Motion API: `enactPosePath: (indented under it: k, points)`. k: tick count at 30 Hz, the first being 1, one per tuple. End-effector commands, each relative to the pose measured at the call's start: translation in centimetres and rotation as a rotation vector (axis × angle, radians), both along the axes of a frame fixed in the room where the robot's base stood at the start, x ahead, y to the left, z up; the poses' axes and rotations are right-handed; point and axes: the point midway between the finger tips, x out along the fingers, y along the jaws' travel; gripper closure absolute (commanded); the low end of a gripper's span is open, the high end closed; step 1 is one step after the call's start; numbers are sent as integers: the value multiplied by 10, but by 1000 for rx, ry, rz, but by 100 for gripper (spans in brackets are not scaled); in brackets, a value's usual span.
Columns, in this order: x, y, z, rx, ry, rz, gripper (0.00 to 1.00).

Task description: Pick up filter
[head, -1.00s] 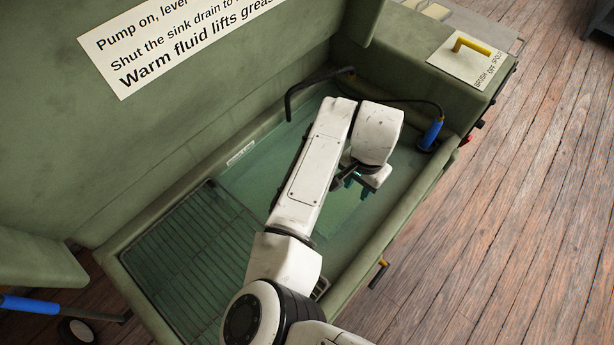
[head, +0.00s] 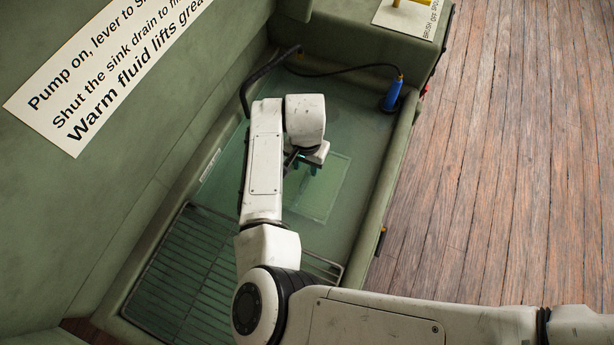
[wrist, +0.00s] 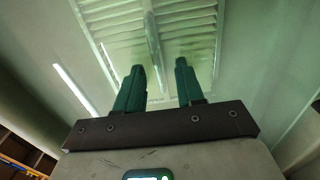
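A flat rectangular panel with rows of slats and a centre bar, which looks like the filter (wrist: 180,32), fills the top middle of the wrist view. In the head view the filter (head: 327,191) is a pale green rectangle lying in the sink, blurred by greenish fluid and partly covered by my arm. My gripper (wrist: 160,68) has two dark green fingers spread apart with nothing between them, pointing at the slatted face. In the head view my gripper (head: 303,168) is over the filter's upper left part. I cannot tell whether the fingertips touch it.
The green sink (head: 386,190) has raised walls around the filter. A wire rack (head: 185,270) covers its near left part. A black spout (head: 262,72) and a blue-handled brush (head: 393,95) on a hose are at the far end. Wooden floor (head: 500,150) lies right.

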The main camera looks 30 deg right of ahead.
Motion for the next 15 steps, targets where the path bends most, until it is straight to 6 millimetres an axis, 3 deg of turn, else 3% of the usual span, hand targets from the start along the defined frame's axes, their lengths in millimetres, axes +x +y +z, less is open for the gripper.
enactPosePath:
  k: [7,15]
  points:
    - [-3,-2,-35,0,4,2,62]
    - [-3,-1,-45,1,1,-1,62]
